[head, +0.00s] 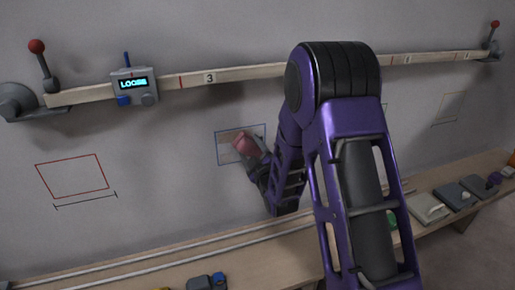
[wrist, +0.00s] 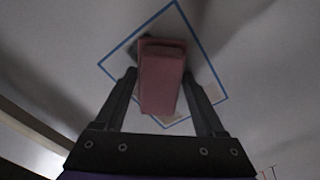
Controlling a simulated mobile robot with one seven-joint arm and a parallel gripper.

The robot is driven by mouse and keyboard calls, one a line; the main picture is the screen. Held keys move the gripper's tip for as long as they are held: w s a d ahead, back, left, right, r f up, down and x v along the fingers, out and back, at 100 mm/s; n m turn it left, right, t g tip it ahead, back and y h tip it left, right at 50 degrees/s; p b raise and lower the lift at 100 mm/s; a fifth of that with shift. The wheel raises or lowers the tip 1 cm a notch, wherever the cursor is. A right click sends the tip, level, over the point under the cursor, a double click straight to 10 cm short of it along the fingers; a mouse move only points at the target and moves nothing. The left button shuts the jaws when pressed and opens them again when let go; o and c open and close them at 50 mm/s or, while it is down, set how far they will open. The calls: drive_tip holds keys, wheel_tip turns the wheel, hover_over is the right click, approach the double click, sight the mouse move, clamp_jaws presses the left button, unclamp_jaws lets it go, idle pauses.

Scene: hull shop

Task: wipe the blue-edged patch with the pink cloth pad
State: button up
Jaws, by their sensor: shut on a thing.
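The blue-edged patch (head: 223,158) is a blue rectangle outline on the grey wall, left of my arm in the head view. It also shows in the wrist view (wrist: 122,45) as a tilted blue frame with some brownish marks inside. The pink cloth pad (head: 246,144) is held by my gripper (head: 258,158) in front of the patch. In the wrist view the pink pad (wrist: 161,85) sits between the two dark fingers of my gripper (wrist: 161,85), over the patch. My gripper is shut on the pad. I cannot tell whether the pad touches the wall. The pad and arm hide part of the patch.
A wooden rail (head: 240,73) with a small display box (head: 134,86) crosses the wall above. A red outline (head: 72,176) is at left. A bench (head: 130,270) below holds several tools and blocks, including a pale block (head: 427,208).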

sight(264, 136)
drive_tip(key=shift+s+a, duration=0.45)
drive_tip(key=shift+a, duration=1.05)
drive_tip(key=shift+s+a, duration=0.4)
drive_tip(key=shift+a, duration=1.1)
drive_tip(key=shift+s+a, duration=0.45)
drive_tip(key=shift+a, duration=1.05)
drive_tip(key=shift+r, duration=0.95)
drive_tip(key=shift+w+d, duration=0.2)
drive_tip(key=shift+d, duration=0.45)
drive_tip(key=shift+w+d, duration=0.3)
drive_tip(key=shift+d, duration=0.6)
drive_tip(key=shift+w+d, duration=0.55)
drive_tip(key=shift+d, duration=1.3)
drive_tip(key=shift+w+d, duration=0.5)
drive_tip(key=shift+d, duration=1.4)
drive_tip(key=shift+w+d, duration=0.55)
drive_tip(key=shift+d, duration=1.3)
drive_tip(key=o, duration=0.8)
drive_tip(key=shift+c, duration=0.2)
drive_tip(key=c, duration=0.8)
drive_tip(key=shift+o, duration=0.2)
drive_tip(key=shift+s, duration=0.1)
